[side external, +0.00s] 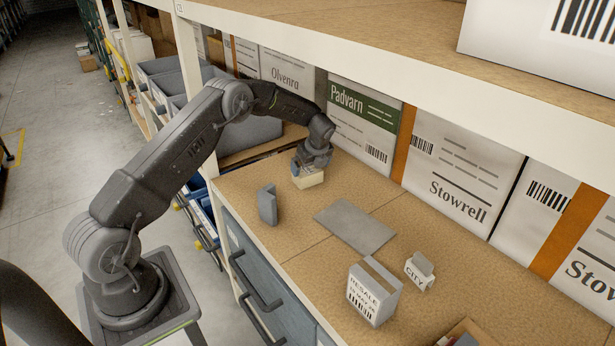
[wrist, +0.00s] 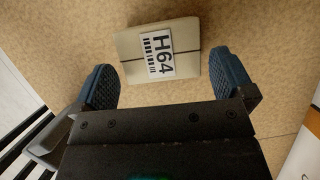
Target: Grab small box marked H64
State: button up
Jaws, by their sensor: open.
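The small cream box marked H64 (wrist: 187,36) lies on the tan shelf board in the wrist view, its white label with a barcode facing the camera. A dark band runs across it. My gripper (wrist: 173,82) is open, with one blue ribbed finger on each side of the box's lower part and a gap on both sides. In the side external view my gripper (side external: 309,170) is directly over the box (side external: 308,181), hiding most of its top. I cannot tell the exact height of the fingers above the board.
A grey upright block (side external: 267,204) stands left of my gripper. A flat grey mat (side external: 355,226) lies to the right. Large cartons, including Padvarn (side external: 361,119), line the back. An upper shelf (side external: 400,65) overhangs.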

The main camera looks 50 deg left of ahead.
aim_at(308, 170)
jog(key=x, duration=0.3)
jog(key=shift+a+f, duration=0.1)
jog(key=shift+f, duration=0.25)
jog(key=c, duration=0.7)
jog(key=shift+o, duration=0.2)
jog(key=shift+r, duration=0.1)
